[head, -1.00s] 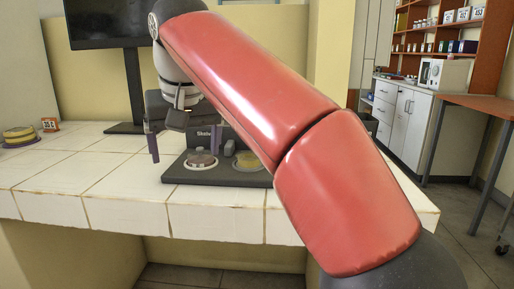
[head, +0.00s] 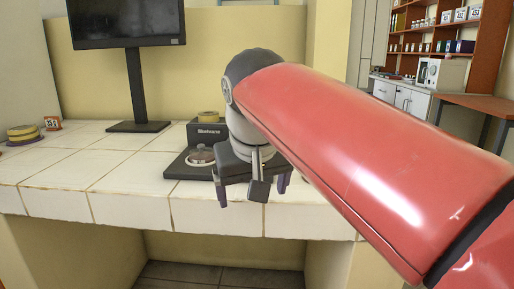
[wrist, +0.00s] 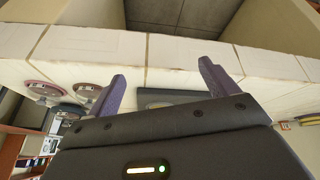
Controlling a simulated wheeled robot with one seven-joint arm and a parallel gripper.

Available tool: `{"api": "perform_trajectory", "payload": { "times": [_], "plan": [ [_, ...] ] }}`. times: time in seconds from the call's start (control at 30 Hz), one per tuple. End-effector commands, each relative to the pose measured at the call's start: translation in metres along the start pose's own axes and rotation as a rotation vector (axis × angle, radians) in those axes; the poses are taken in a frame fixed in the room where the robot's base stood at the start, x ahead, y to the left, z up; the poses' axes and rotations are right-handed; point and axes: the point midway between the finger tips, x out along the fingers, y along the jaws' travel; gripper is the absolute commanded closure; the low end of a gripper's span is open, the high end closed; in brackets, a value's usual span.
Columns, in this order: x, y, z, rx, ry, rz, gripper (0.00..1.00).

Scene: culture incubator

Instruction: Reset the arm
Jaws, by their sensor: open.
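My gripper (head: 252,192) is open and empty, with its purple fingers spread apart and pointing down. In the head view it hangs in front of the black incubator device (head: 176,168), near the front edge of the counter. In the wrist view the two purple fingers of my gripper (wrist: 163,88) are well apart, with nothing between them. My red arm reaches across the right half of the head view and hides part of the counter and the right side of the device.
On the white tiled counter (head: 80,170), a dish (head: 201,155) sits on the device and a yellow round item (head: 208,116) rests on top. A monitor (head: 128,25) stands behind.

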Motion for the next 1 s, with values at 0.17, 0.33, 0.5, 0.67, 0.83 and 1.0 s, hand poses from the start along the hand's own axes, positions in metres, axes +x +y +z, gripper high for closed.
{"api": "perform_trajectory", "payload": {
  "times": [0.17, 0.33, 0.5, 0.67, 0.83, 1.0],
  "plan": [
    [0.034, 0.055, 0.082, 0.094, 0.01, 0.04, 0.14],
    [0.074, 0.087, 0.165, 0.191, 0.026, 0.049, 0.14],
    [0.106, 0.098, 0.224, 0.259, 0.04, 0.045, 0.14],
    [0.119, 0.1, 0.246, 0.283, 0.047, 0.042, 0.14],
    [0.12, 0.1, 0.247, 0.284, 0.045, 0.042, 0.14],
    [0.12, 0.1, 0.247, 0.284, 0.045, 0.042, 0.14]
  ]
}}
